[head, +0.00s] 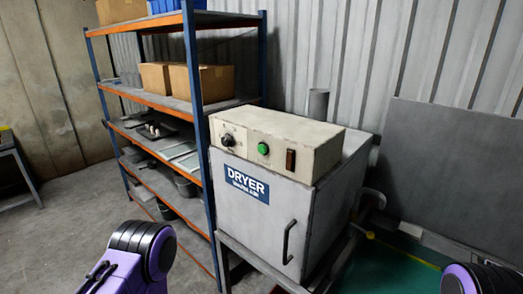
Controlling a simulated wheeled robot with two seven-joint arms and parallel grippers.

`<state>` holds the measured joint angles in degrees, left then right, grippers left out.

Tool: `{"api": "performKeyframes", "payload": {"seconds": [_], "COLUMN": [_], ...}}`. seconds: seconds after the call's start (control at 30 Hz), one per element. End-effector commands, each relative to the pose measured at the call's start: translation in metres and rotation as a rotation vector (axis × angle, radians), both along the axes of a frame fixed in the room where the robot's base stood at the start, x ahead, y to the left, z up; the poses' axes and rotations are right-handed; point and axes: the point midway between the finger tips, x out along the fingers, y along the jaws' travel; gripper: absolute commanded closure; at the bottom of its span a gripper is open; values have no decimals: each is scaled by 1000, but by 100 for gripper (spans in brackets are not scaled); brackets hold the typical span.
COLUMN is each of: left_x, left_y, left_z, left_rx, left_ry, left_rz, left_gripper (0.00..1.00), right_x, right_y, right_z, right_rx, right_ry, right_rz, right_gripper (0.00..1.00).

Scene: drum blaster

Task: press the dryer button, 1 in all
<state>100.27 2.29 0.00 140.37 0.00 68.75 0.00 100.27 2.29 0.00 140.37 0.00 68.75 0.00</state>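The dryer (257,216) is a grey box with a blue DRYER label, a dark door handle and a beige control panel on top. Its round green button (263,149) sits on the panel front, between a dark knob (228,139) and a dark reddish switch (290,160). I cannot tell which control the task calls the dryer button. Parts of my purple and black arms show at the lower left and lower right edges. Neither gripper is in view, and nothing of mine touches the panel.
A tall shelf (205,185) with blue posts and orange beams stands left of the dryer, holding cardboard boxes (201,82) and trays. A grey panel (450,180) stands at the right. The dryer rests on a stand. Open floor (60,230) lies at the left.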

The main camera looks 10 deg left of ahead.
Motion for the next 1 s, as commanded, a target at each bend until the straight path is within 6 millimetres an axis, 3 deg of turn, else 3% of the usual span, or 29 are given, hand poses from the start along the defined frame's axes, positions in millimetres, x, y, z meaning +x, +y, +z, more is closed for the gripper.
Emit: {"api": "performKeyframes", "payload": {"seconds": [0.03,0.13,0.17,1.0], "left_x": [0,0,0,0], "left_y": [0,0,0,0], "left_z": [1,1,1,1], "left_rx": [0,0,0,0], "left_ry": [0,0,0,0], "left_rz": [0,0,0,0], "left_gripper": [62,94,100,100], "right_x": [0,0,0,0], "right_y": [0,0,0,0], "right_z": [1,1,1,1], "right_rx": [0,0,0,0], "right_ry": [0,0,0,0], "right_rz": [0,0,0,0], "right_gripper": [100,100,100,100]}}
